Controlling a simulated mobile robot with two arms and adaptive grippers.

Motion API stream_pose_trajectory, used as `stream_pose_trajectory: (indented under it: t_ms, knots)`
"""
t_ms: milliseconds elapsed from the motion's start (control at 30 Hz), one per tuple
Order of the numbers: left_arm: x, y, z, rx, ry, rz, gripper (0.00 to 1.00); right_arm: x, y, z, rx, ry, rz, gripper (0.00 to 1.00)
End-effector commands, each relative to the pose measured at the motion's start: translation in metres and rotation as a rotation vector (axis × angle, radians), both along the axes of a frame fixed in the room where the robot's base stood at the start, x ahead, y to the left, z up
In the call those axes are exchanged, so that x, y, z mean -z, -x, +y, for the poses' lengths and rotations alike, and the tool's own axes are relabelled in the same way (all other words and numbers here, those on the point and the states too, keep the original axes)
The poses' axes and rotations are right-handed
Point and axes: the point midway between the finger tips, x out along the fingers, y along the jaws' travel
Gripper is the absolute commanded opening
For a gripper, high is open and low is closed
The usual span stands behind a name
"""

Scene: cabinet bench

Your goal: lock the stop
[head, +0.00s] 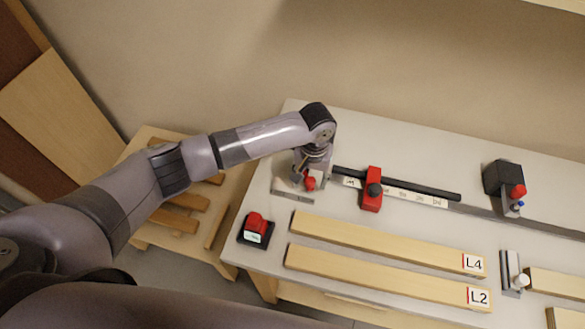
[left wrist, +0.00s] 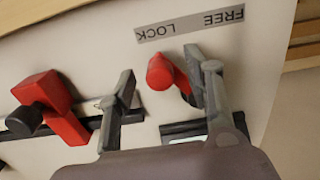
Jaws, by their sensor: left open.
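The stop is a red block (head: 371,194) with a black knob, sitting on a black bar (head: 425,189). It also shows at the left of the left wrist view (left wrist: 66,122), outside the fingers. A small red lever (head: 310,183) stands near the bar's left end. In the left wrist view the red lever (left wrist: 160,72) leans with its tip beside the word LOCK on a grey FREE/LOCK plate (left wrist: 190,24). My left gripper (head: 305,180) is open, its fingers on either side of the lever. The right finger looks very close to it; contact cannot be told. My right gripper is not in view.
Two long boards marked L4 (head: 380,243) and L2 (head: 380,277) lie at the front. A red device on a black base (head: 256,229) stands at the left front corner. A black box with a red knob (head: 503,180) stands at the right. Bare bench lies behind the bar.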

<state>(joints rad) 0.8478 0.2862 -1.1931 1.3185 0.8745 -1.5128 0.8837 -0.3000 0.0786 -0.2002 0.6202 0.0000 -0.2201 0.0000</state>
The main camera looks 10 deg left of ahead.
Motion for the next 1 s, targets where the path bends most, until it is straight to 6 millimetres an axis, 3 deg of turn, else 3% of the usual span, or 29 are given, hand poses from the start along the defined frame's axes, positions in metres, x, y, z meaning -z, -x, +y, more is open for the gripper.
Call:
stream_pose_trajectory:
  t_ms: [267,800,1000]
  knots:
    - [-0.032,0.0,0.0,0.001,0.0,0.0,0.47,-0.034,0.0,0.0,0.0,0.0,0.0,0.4]
    - [-0.08,-0.001,-0.001,0.0,0.002,-0.002,0.47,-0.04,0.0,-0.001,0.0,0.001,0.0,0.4]
    - [-0.087,0.0,0.0,0.0,0.001,0.0,0.47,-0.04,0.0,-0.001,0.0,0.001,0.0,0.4]
